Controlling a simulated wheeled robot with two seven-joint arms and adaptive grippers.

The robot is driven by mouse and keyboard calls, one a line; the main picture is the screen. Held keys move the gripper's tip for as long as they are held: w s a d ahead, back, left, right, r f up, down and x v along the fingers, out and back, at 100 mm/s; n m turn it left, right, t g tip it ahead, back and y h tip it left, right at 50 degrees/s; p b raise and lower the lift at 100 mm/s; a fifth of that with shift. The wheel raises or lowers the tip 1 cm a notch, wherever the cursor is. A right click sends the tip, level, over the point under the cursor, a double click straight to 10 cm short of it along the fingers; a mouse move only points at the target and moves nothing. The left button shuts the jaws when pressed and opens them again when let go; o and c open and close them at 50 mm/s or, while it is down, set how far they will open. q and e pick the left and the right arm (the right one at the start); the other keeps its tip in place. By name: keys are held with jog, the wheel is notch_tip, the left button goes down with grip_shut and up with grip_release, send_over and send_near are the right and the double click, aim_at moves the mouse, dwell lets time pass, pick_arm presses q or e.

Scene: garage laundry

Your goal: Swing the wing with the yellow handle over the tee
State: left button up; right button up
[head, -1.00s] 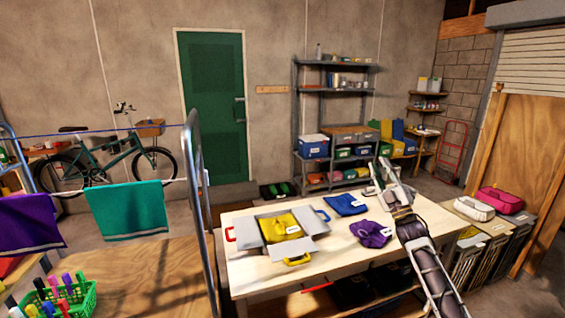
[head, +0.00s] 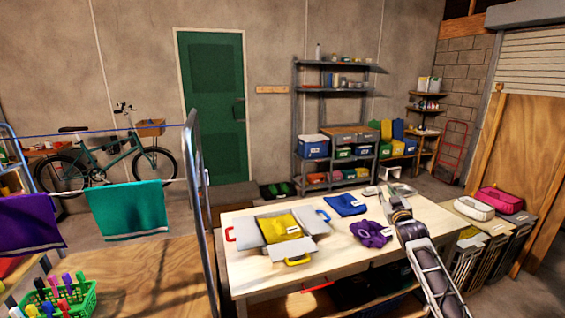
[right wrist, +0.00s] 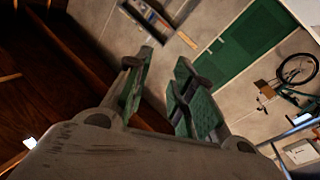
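A grey folding board (head: 249,233) lies on the table, with a yellow tee (head: 282,225) across its middle. Its front wing (head: 289,251) lies toward the table's near edge, with the yellow handle (head: 298,262) at its outer edge. A red handle (head: 230,234) is at the left and a blue handle (head: 323,215) at the right. My right gripper (head: 371,190) is over the table's far right part, well away from the yellow handle. In the right wrist view its fingers (right wrist: 155,98) are apart with nothing between them. My left gripper is out of view.
A blue folded cloth (head: 346,205) and a purple garment (head: 371,234) lie on the table (head: 345,268) between the board and my right arm. A metal rail frame (head: 201,215) with hanging towels stands at the left. Bins with bags (head: 473,208) stand at the right.

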jog(key=s+a+f+g, duration=0.15)
jog(key=s+f, duration=0.35)
jog(key=f, duration=1)
jog(key=s+a+f+g, duration=0.1)
jog(key=s+f+g, duration=0.3)
jog(key=f, duration=1)
jog(key=s+a+f+g, duration=0.15)
jog(key=s+f, duration=0.45)
jog(key=f, duration=0.9)
jog(key=s+a+f+g, duration=0.3)
jog(key=s+f+g, duration=0.1)
jog(key=s+f, duration=1.65)
jog(key=s+a+f+g, duration=0.2)
jog(key=s+f, duration=0.3)
jog(key=s, duration=0.9)
jog(key=s+a+f+g+y, duration=0.1)
jog(key=s+f, duration=0.4)
jog(key=s, duration=0.9)
jog(key=s+a+f+g, duration=0.3)
jog(key=s+f+g, duration=0.1)
jog(key=s, duration=1)
jog(key=shift+f+m, duration=0.4)
jog(key=shift+f, duration=0.4)
